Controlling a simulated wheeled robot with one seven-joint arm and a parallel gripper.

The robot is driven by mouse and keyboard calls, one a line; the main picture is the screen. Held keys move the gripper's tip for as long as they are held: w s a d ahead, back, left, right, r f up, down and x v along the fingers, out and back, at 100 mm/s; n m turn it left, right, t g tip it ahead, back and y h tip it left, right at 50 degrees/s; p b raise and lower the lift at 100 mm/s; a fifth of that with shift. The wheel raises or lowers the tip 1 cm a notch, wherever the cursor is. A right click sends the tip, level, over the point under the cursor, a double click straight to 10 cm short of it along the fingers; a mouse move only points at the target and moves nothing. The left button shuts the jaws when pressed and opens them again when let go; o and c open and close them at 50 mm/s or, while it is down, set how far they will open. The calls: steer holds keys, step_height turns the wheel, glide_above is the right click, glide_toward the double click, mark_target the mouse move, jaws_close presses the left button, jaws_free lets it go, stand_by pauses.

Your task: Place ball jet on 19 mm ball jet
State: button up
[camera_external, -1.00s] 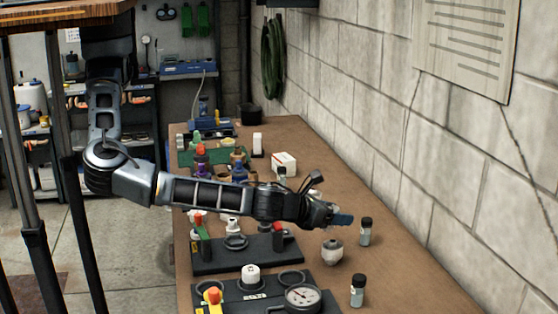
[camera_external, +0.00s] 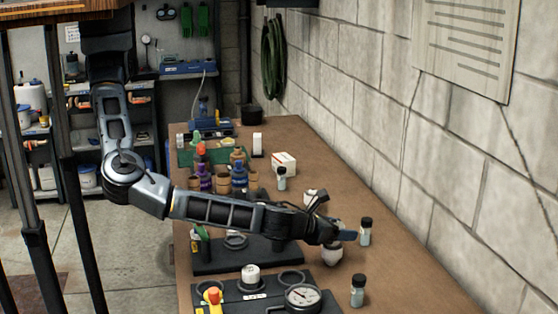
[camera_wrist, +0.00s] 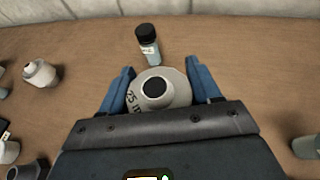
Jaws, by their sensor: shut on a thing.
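My gripper (camera_wrist: 157,80) is shut on a pale, rounded ball jet (camera_wrist: 150,90) with a dark round opening on top and a marking that starts with 25. In the external view my blue fingers (camera_external: 347,236) are at the top of this ball jet (camera_external: 331,257), which appears to be on or just above the bench. A second pale ball jet (camera_wrist: 40,73) stands to the left in the wrist view, and behind my arm in the external view (camera_external: 312,197). I cannot read a size on it, and no 19 mm marking is legible.
A dark-capped vial (camera_external: 366,231) stands just beyond my fingers. Another vial (camera_external: 357,290) is nearer the camera. A black stand (camera_external: 215,260) and a gauge (camera_external: 303,297) lie on the bench. A block wall (camera_external: 460,190) bounds the right side.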

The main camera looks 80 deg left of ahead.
steer(key=o, duration=1)
steer(key=shift+f, duration=0.1)
steer(key=shift+o, duration=0.2)
steer(key=shift+r, duration=0.2)
steer(key=b+v, duration=0.1)
steer(key=v, duration=1.1)
